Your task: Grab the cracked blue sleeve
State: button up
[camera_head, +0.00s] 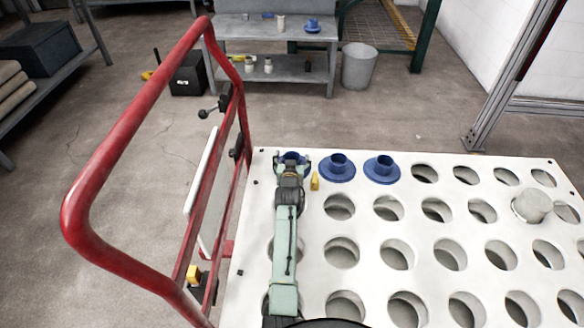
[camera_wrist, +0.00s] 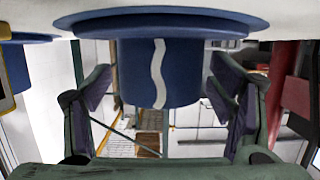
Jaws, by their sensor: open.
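The cracked blue sleeve (camera_wrist: 140,75) has a wide flange and a white wavy line down its side. It fills the middle of the wrist view, and in the head view a little of its blue (camera_head: 291,155) shows at the far left corner of the white perforated panel (camera_head: 262,215), mostly hidden by my gripper. My gripper (camera_head: 291,165) is open. In the wrist view its fingers (camera_wrist: 163,92) stand on either side of the sleeve's barrel, with visible gaps on both sides.
Two more blue flanged sleeves (camera_head: 337,168) (camera_head: 382,169) sit to the right in the same row, with a small yellow block (camera_head: 315,181) close by. A grey cylinder (camera_head: 532,205) stands at the panel's right. A red rail (camera_head: 130,115) rises at the left.

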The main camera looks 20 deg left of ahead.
jog(key=c, duration=1.4)
